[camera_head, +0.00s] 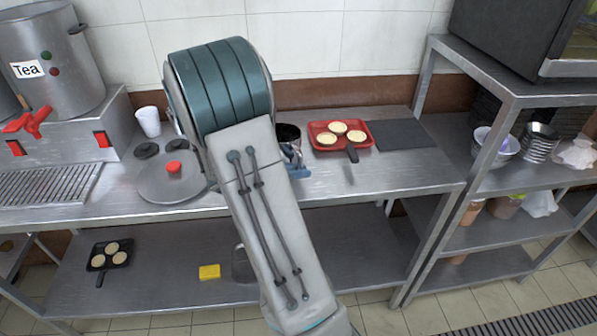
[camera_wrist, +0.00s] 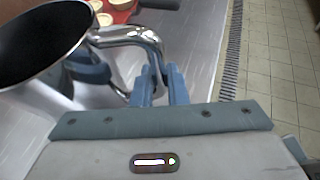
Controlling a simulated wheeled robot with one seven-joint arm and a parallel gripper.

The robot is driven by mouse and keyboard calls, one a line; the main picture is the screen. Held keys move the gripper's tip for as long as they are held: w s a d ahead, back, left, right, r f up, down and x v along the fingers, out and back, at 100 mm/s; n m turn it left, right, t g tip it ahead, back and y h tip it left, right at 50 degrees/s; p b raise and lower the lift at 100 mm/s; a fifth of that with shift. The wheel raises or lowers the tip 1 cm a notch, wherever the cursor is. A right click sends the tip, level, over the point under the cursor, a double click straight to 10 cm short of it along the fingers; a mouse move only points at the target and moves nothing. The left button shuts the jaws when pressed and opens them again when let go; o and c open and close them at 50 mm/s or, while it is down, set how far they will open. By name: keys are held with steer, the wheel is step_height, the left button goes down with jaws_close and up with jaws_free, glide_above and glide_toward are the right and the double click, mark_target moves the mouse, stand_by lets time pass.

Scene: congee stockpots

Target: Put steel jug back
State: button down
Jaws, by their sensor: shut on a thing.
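The steel jug (camera_wrist: 112,80) is at the upper left of the wrist view, upright, with a dark open mouth and a curved shiny handle. My gripper (camera_wrist: 158,75) is shut on the jug's handle. In the head view the jug (camera_head: 288,134) shows only partly behind my arm, at the worktop beside the red tray. The blue fingers of my gripper (camera_head: 294,158) show just below it. I cannot tell whether the jug's base touches the worktop, as it is hidden.
A red tray (camera_head: 360,146) with several pale round pieces and a dark mat (camera_head: 400,134) lie right of the jug. A round lid (camera_head: 165,188) lies left. A tea urn (camera_head: 52,60) stands far left. A steel shelf rack (camera_head: 470,70) bounds the right. The front worktop right of my arm is clear.

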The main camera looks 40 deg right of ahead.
steer(key=shift+f, duration=0.2)
steer(key=shift+f, duration=0.1)
steer(key=c, duration=1.4)
jaws_free()
steer(key=shift+c, duration=0.2)
